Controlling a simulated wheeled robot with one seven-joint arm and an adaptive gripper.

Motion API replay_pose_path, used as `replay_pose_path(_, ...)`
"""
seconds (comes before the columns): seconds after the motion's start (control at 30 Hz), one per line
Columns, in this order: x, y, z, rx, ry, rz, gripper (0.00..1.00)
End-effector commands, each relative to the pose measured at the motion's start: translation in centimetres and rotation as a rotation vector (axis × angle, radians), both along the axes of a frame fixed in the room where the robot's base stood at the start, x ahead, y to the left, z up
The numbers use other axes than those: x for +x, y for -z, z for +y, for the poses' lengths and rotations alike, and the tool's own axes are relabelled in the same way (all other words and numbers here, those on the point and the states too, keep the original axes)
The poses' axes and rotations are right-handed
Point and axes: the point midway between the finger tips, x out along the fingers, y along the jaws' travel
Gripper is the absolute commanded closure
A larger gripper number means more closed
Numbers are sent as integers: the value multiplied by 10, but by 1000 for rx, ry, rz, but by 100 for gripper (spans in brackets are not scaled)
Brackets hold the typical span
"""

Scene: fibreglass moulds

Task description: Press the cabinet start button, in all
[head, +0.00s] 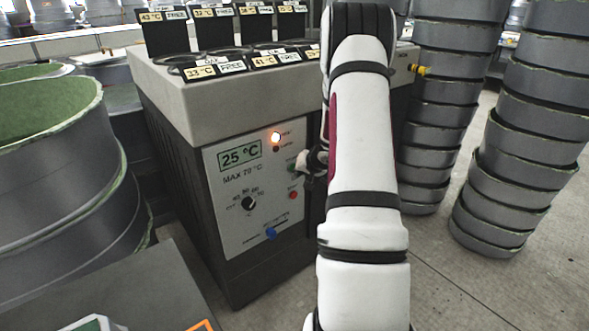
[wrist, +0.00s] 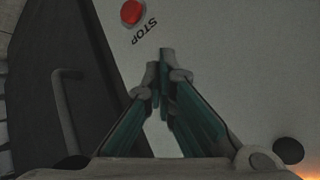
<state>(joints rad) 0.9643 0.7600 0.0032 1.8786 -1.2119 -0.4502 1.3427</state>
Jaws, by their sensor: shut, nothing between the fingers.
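The cabinet (head: 163,115) stands ahead with a light control panel (head: 225,220) on its front. A small green spot (head: 291,167), at the place of the start button, shows just left of my gripper (head: 304,164); my gripper and arm hide part of it. The red stop button (head: 293,195) is below, and it also shows in the wrist view (wrist: 131,11) beside the word STOP. In the wrist view my gripper (wrist: 162,62) is shut and empty, its tips close to the panel. The start button is hidden there, and I cannot tell whether the tips touch it.
The display (head: 240,155) reads 25 °C. A black knob (head: 248,202) and a blue button (head: 270,232) are lower on the panel. Grey mould stacks (head: 440,120) stand right, large moulds (head: 50,170) left.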

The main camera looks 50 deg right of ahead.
Motion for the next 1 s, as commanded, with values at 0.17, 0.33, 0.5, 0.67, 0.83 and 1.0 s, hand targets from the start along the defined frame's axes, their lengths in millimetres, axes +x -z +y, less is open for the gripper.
replay_pose_path(0.17, 1, 0, 0, -1, -1, -1, 100)
replay_pose_path(0.33, 0, -1, 0, 0, 0, -1, 100)
replay_pose_path(0.5, -5, -1, 1, 1, 1, 0, 100)
replay_pose_path(0.67, -13, -1, 3, 2, 1, -1, 100)
replay_pose_path(0.83, -16, -1, 4, -1, -1, -1, 100)
replay_pose_path(1.0, -16, 0, 4, 0, 0, -1, 100)
